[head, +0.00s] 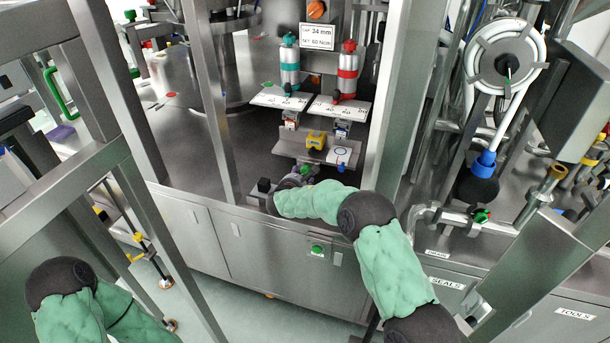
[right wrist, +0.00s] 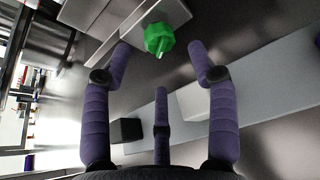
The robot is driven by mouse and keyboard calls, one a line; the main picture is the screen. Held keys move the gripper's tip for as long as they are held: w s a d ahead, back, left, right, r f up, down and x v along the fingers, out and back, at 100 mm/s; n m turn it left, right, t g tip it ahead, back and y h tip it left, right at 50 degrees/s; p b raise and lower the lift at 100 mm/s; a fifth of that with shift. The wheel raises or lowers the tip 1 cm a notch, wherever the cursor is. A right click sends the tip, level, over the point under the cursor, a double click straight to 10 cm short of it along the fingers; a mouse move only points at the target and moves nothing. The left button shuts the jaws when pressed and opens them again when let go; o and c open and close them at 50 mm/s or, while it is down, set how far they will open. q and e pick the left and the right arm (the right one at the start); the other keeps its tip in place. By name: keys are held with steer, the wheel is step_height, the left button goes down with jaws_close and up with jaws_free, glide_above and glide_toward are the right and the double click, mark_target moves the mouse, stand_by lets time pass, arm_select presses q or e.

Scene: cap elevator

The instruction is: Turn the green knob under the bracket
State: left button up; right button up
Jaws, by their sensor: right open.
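The green knob (right wrist: 158,38) is a small lobed knob on the end of a light metal block in the right wrist view. A small green spot in the head view (head: 305,170), below the grey bracket (head: 300,150), appears to be the same knob. My right gripper (right wrist: 158,56) is open. Its purple fingers reach toward the knob from both sides, with the knob between and slightly beyond the fingertips. I see no contact. In the head view the right gripper (head: 288,184) is small and partly hidden by its own arm. My left gripper is out of view.
A black block (right wrist: 126,130) and a pale block (right wrist: 193,102) stand near the fingers. Above the bracket are a yellow part (head: 316,139), a teal cylinder (head: 290,66) and a red cylinder (head: 347,70).

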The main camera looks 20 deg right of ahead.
mark_target(305, 173)
steer(key=shift+b+x, duration=0.55)
steer(key=shift+x, duration=2.25)
steer(key=c, duration=1.1)
